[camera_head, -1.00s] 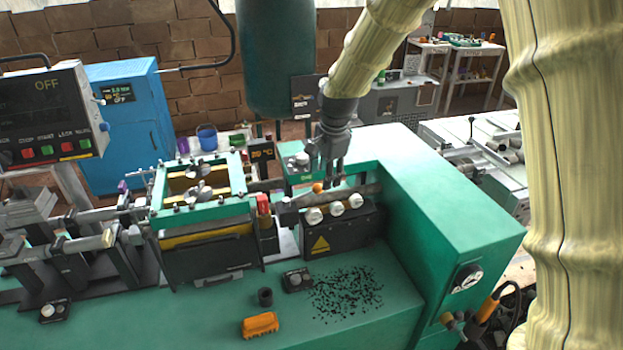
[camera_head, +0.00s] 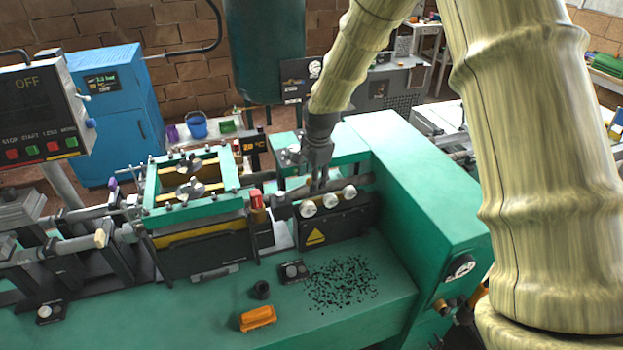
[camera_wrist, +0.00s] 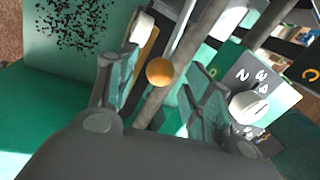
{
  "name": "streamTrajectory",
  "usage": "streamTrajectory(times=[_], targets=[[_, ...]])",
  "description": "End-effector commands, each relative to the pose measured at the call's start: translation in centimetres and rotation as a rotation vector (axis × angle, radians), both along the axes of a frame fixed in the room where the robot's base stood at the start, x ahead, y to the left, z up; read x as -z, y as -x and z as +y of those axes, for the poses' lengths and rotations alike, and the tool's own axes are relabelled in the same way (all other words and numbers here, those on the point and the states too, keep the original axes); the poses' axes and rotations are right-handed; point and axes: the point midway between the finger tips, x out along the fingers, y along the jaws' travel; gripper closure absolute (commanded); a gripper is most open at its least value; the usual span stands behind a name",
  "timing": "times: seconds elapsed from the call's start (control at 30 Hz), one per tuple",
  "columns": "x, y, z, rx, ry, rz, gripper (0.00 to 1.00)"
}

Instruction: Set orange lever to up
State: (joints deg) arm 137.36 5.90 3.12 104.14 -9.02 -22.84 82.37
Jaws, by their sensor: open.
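The orange lever shows as a round orange knob (camera_wrist: 160,72) in the wrist view, in front of a grey bar. It lies in the gap between the two fingers of my gripper (camera_wrist: 157,82), which are apart on either side of it. I cannot tell whether either finger touches it.
A dial with numbers and a white knob (camera_wrist: 248,107) is close to the right finger. The green machine housing (camera_head: 420,190) stands right of my gripper.

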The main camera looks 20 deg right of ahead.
Motion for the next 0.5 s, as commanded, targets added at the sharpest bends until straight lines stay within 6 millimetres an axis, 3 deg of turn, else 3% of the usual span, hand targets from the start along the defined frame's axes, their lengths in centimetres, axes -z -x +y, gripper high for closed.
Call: streamTrajectory(times=[0.23, 0.5], targets=[[2.0, -0.4, 0.0, 0.002, 0.0, 0.001, 0.49], [2.7, -0.5, 0.0, 0.002, 0.0, 0.0, 0.49]])
